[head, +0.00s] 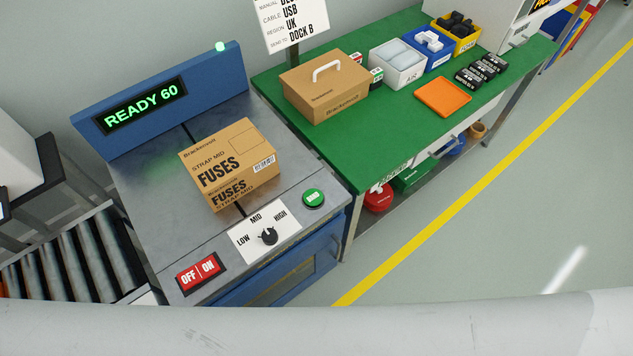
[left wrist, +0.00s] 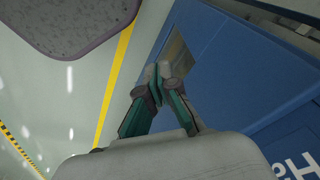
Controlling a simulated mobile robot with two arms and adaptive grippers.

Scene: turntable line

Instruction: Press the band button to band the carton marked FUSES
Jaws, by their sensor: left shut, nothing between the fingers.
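The carton marked FUSES (head: 228,165) lies on the metal top of the blue banding machine (head: 150,215), across the dark slot, with "STRAP MID" printed on it. A round green button (head: 313,198) is at the machine's front right corner. The dial (head: 268,236) is marked LOW, MID and HIGH; its knob seems to point towards MID. The OFF/ON switch (head: 201,272) is red and black. The display (head: 142,105) reads READY 60. My left gripper (left wrist: 158,78) is shut and empty, in front of a blue panel in the left wrist view. My right gripper is not in view.
A roller conveyor (head: 75,255) is at the left. The floor right of the yellow line (head: 440,240) is clear.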

